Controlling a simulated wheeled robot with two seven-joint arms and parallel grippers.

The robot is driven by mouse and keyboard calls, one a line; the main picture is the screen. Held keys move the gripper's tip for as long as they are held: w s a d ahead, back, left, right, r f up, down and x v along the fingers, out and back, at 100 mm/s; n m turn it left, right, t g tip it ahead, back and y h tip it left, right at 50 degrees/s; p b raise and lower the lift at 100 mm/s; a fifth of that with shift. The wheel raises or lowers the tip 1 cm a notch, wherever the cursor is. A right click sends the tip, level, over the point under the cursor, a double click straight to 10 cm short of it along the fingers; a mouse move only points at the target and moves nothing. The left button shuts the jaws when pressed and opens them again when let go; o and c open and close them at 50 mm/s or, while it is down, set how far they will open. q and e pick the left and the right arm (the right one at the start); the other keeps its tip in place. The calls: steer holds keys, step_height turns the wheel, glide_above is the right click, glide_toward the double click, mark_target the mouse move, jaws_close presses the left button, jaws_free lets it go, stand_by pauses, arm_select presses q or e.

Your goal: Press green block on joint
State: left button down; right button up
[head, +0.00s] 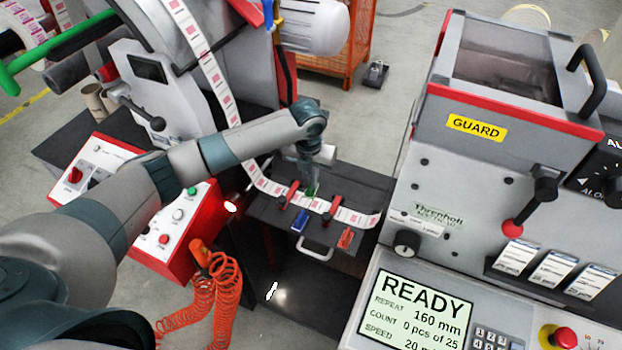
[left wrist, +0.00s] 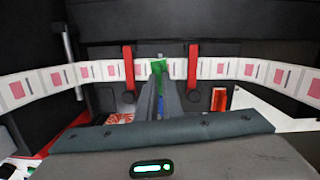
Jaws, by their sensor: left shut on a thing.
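The green block (head: 312,190) is between the fingertips of my left gripper (head: 311,183), which is shut on it. In the left wrist view the green block (left wrist: 159,64) sits at the tips of the dark fingers (left wrist: 158,80). It is over the label strip (head: 345,215), midway between two red clamps (head: 291,191) (head: 334,204). The joint in the strip is hidden behind the block and fingers. I cannot tell whether the block touches the strip. My right gripper is not in view.
A blue block (head: 299,220) and a red block (head: 346,238) lie on the dark splice table (head: 375,183) in front of the strip. The guarded machine (head: 470,150) stands close on the right. A coiled orange hose (head: 225,285) hangs at the front left.

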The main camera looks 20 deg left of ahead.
mark_target(311, 193)
arm_select(q)
steer(key=shift+f+b, duration=1.35)
steer(key=shift+f, duration=0.15)
steer(key=shift+r+p, duration=0.25)
steer(key=shift+p, duration=0.05)
steer(key=shift+f, duration=0.1)
steer(key=shift+f, duration=0.2)
steer(key=shift+f, duration=0.9)
steer(key=shift+f, duration=0.2)
steer(key=shift+f, duration=0.5)
stand_by(1.3)
steer(key=shift+r, duration=0.1)
steer(key=shift+r+p, duration=2.1)
steer(key=shift+r, duration=0.35)
